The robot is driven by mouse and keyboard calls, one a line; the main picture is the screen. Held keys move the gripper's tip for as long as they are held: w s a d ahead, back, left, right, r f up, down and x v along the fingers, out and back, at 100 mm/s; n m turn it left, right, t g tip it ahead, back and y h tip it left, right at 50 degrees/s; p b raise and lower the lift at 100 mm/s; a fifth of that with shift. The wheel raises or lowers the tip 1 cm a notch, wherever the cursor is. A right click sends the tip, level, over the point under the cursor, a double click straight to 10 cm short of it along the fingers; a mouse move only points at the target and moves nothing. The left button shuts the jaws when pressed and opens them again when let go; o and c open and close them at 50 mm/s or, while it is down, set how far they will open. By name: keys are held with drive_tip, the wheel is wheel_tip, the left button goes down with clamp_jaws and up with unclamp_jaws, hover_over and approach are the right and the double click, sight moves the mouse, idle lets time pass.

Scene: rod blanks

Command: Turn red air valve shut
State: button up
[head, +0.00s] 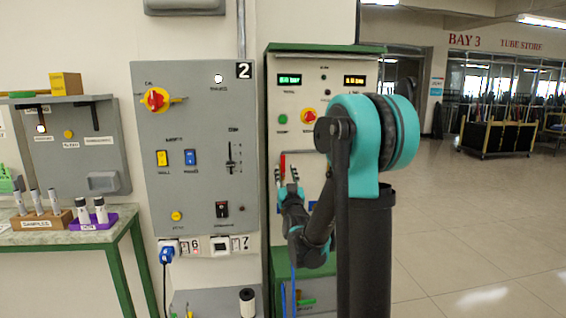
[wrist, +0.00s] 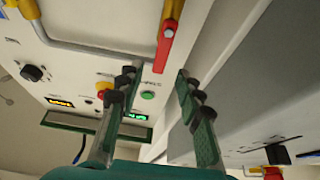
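The red valve handle (wrist: 168,42) is a flat lever. In the wrist view it hangs from a yellow part at the top edge, and its free end lies between my fingertips, with a gap on each side. In the head view the red handle (head: 283,163) stands upright, low on the green-topped cabinet's front. My gripper (head: 287,178) is just below it there, and its open fingers also show in the wrist view (wrist: 157,74). Nothing is seen held. I cannot tell how deep the handle sits between the fingers. The valve body is mostly hidden.
The green-topped cabinet (head: 288,70) carries displays, a green button (wrist: 148,95) and a red-and-yellow knob (head: 309,116). A curved grey rail (wrist: 90,48) runs near my fingers. The grey panel numbered 2 (head: 205,130) stands at left. Open floor (head: 470,240) lies right.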

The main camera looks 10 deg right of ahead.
sight(283, 162)
drive_tip(key=x, duration=0.6)
drive_tip(key=shift+w+r, duration=0.15)
drive_tip(key=shift+w, duration=0.15)
drive_tip(key=shift+c, duration=0.6)
clamp_jaws()
